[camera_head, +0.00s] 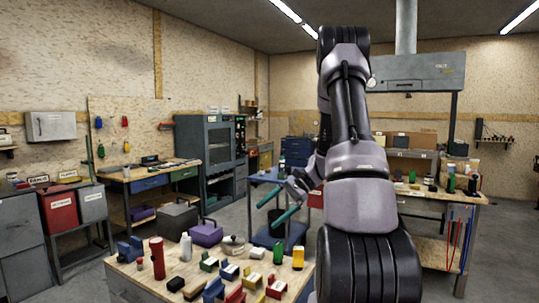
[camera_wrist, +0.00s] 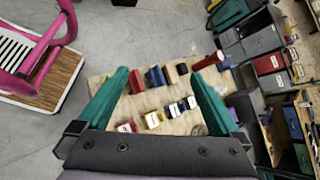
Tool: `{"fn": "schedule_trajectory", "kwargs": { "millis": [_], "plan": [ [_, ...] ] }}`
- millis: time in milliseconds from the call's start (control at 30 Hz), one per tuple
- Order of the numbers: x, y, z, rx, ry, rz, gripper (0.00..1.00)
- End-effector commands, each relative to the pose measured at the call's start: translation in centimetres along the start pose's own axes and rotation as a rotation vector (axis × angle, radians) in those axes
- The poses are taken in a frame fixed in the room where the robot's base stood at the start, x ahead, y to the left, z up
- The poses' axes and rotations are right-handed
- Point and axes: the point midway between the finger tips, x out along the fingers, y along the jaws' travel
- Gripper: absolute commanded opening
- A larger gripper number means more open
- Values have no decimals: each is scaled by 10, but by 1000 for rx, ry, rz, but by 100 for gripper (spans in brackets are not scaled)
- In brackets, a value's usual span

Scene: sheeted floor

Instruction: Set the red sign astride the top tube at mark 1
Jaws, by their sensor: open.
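A small red sign with a white face (camera_wrist: 125,127) stands at the left end of a row of coloured signs on the wooden bench in the wrist view. In the head view it appears to be the red piece at the near end of the row (camera_head: 276,287). My gripper (camera_wrist: 160,75) is open and empty, its two teal fingers wide apart above the bench; it also shows in the head view (camera_head: 279,208). A pink tubed frame (camera_wrist: 40,50) stands at the upper left of the wrist view, partly cut off. I cannot make out mark 1 on it.
The bench (camera_head: 130,280) holds yellow, blue and green signs, a red cylinder (camera_head: 157,258), a white bottle (camera_head: 186,248) and several blocks. Grey and red bins (camera_head: 60,208) stand at the left. Bare floor (camera_wrist: 130,35) lies between the frame and the bench.

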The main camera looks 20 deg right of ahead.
Motion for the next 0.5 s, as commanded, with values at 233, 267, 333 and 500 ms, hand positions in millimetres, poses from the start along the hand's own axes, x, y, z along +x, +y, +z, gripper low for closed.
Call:
{"fn": "schedule_trajectory", "kwargs": {
  "millis": [233,267,333,500],
  "plan": [
    [-20,-3,106,-286,207,171,100],
    [-23,-2,118,-321,233,187,100],
    [-29,2,143,-400,296,218,100],
    [-44,18,199,-592,454,267,100]
  ]
}}
